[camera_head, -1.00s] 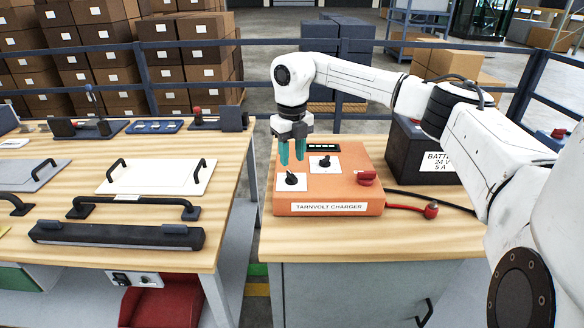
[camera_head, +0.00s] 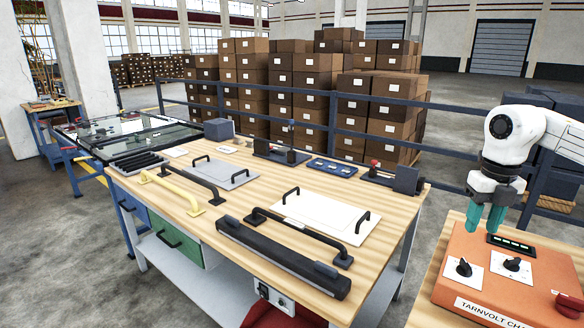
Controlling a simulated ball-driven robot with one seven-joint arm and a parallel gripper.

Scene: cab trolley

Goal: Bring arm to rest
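My gripper (camera_head: 484,218) hangs from my white arm at the right side of the view, with its two teal fingers pointing down. A gap shows between the fingers, with nothing between them. The fingers are above the back left part of the orange charger (camera_head: 453,287), which has two black knobs on white plates and a small dark display with green lights. Whether the fingertips touch the charger is hard to tell, but they look apart from it. The rest of my arm runs off the right edge.
A long wooden workbench (camera_head: 222,203) holds panels with handles, a black bar (camera_head: 283,260), a yellow handle (camera_head: 172,190) and small fixtures. A floor gap separates it from the charger's bench (camera_head: 416,312). Blue railings and stacked boxes (camera_head: 290,85) stand behind.

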